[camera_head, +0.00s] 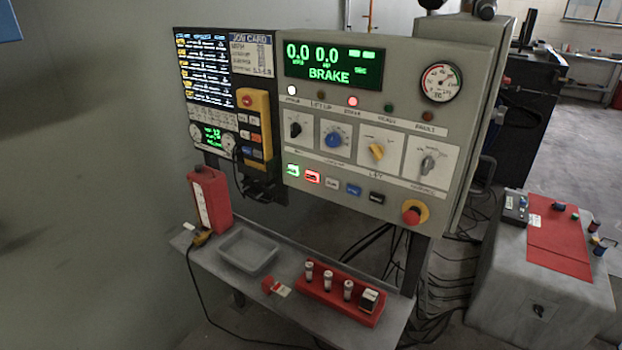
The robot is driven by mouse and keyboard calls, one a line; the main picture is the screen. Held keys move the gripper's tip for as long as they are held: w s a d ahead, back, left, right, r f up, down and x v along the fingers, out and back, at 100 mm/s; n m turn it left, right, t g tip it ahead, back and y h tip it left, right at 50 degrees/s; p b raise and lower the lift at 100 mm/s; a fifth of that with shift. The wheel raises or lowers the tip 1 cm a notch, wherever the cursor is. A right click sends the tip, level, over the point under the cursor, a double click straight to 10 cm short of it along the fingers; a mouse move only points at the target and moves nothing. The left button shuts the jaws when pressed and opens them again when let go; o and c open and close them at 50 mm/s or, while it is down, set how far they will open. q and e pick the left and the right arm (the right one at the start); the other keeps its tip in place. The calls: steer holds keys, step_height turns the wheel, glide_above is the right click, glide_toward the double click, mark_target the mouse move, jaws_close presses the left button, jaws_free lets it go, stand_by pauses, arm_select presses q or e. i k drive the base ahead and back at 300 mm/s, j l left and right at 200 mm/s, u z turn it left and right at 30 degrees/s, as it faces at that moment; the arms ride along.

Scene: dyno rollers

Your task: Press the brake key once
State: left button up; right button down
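The grey control panel (300,105) stands upright above the bench. Its green display (334,65) reads 0.0 and 0.0 with the word BRAKE below. A row of small keys runs along the panel's lower edge: a green-lit key (292,170), a red-lit key (312,177), a pale key (332,183), a blue key (354,190) and a black key (377,198). Their labels are too small to read, so I cannot tell which is the brake key. Neither of my grippers shows.
A red emergency button (411,215) sits right of the keys. A yellow pendant (255,125) hangs at the panel's left. The grey bench (215,270) below carries a red box (209,200), an empty grey tray (248,250) and a red rack (340,300). Cables hang behind.

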mark_target(311, 176)
steer(key=i+l+u, duration=0.35)
steer(key=i+l, duration=0.15)
steer(key=l, duration=0.25)
steer(key=i+l+u, duration=0.2)
steer(key=l, duration=0.25)
